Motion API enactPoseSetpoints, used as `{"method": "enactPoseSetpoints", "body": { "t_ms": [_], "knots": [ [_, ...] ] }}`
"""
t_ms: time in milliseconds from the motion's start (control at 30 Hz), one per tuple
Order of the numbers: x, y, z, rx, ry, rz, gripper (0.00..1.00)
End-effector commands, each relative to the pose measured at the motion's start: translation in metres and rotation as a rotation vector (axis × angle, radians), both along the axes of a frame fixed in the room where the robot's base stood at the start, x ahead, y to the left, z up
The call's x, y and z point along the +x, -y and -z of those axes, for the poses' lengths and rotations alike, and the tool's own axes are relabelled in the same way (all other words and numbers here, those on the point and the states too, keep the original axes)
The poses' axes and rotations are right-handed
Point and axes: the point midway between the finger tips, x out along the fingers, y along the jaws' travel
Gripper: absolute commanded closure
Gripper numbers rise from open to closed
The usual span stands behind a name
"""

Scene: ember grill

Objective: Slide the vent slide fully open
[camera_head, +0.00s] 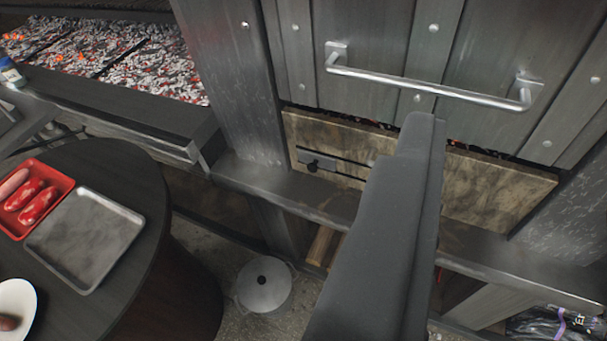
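The slot runs along a mottled tan panel (490,188) below the grill door. My gripper (422,122) is a large dark grey shape rising from the bottom middle. Its tip overlaps the panel's top edge in the picture, to the right of the knob and apart from it. It covers the middle of the panel and the right part of the slot. I see no separate fingers and nothing held.
A metal door (375,40) with a bar handle (430,88) is above the panel. A dark ledge (300,195) runs below it. At left, a round table (130,170) bears a red tray (62,178) of sausages and an empty metal tray (85,240). A lidded pot (264,285) stands on the floor.

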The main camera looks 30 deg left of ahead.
Motion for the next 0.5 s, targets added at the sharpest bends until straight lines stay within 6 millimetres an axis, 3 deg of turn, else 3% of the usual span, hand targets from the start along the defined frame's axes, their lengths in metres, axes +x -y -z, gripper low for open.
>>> {"method": "enactPoseSetpoints", "body": {
  "t_ms": [167,333,500],
  "knots": [
    [0.023,-0.013,0.010,0.016,0.003,-0.027,0.54],
    [0.086,-0.055,0.046,0.068,0.017,-0.093,0.54],
    [0.152,-0.103,0.099,0.136,0.039,-0.141,0.54]
  ]
}}
